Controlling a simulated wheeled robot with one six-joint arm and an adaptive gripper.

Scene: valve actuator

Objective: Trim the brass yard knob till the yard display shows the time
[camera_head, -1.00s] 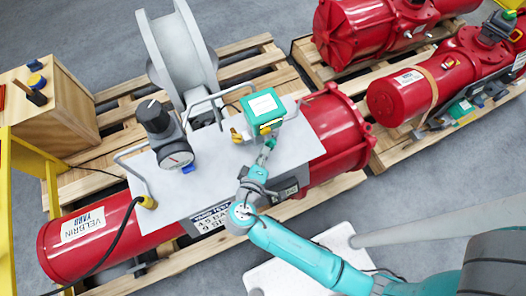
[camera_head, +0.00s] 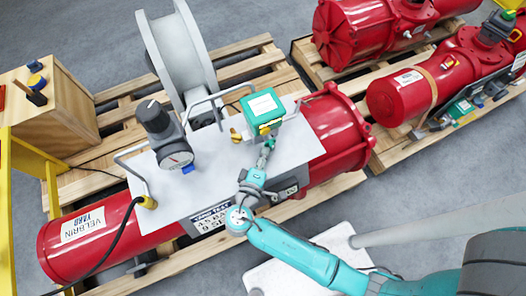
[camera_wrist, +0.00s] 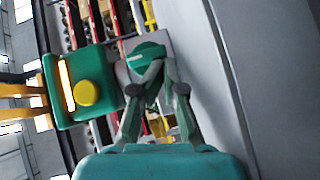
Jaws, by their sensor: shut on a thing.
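My gripper (camera_head: 269,144) reaches the front of a green box (camera_head: 262,106) on the grey top plate of a red actuator. I see no clearly brass knob in the jaws. A yellow round button (camera_wrist: 87,92) and a lit strip are on the green box beside it. Brass fittings (camera_head: 236,135) show left of the box. A small dark display (camera_head: 287,190) on the front panel is too small to read and partly behind my arm.
A black regulator with a dial gauge (camera_head: 175,158) stands left of the box, between grey tube handles. A printed label (camera_head: 211,218) is on the front panel. More red actuators (camera_head: 420,90) lie on pallets at right. A yellow rail (camera_head: 8,200) is at far left.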

